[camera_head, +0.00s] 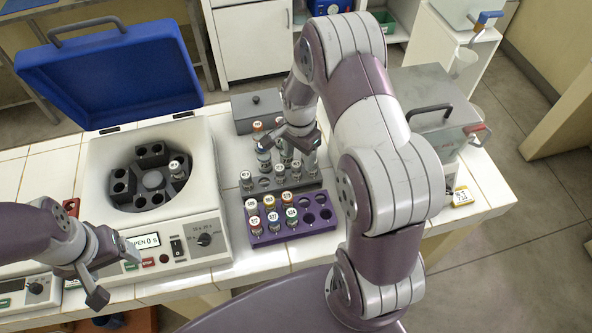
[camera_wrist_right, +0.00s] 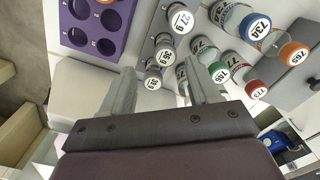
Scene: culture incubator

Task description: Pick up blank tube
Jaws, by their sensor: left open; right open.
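I cannot tell which tube is the blank one. My right gripper (camera_head: 297,140) is open over the back of this rack. In the right wrist view, its fingers (camera_wrist_right: 160,80) straddle white-capped, numbered tubes (camera_wrist_right: 164,58); I cannot tell if they touch. Green, blue, red and orange caps lie to the right there. My left gripper (camera_head: 92,280) is open and empty in front of the centrifuge, far from the rack.
A centrifuge (camera_head: 100,220) with its blue lid (camera_head: 115,75) raised holds one tube (camera_head: 177,168) in its rotor. A purple rack (camera_head: 292,234) with several capped tubes and empty holes stands in front. Grey boxes (camera_head: 257,112) (camera_head: 432,105) stand behind and right.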

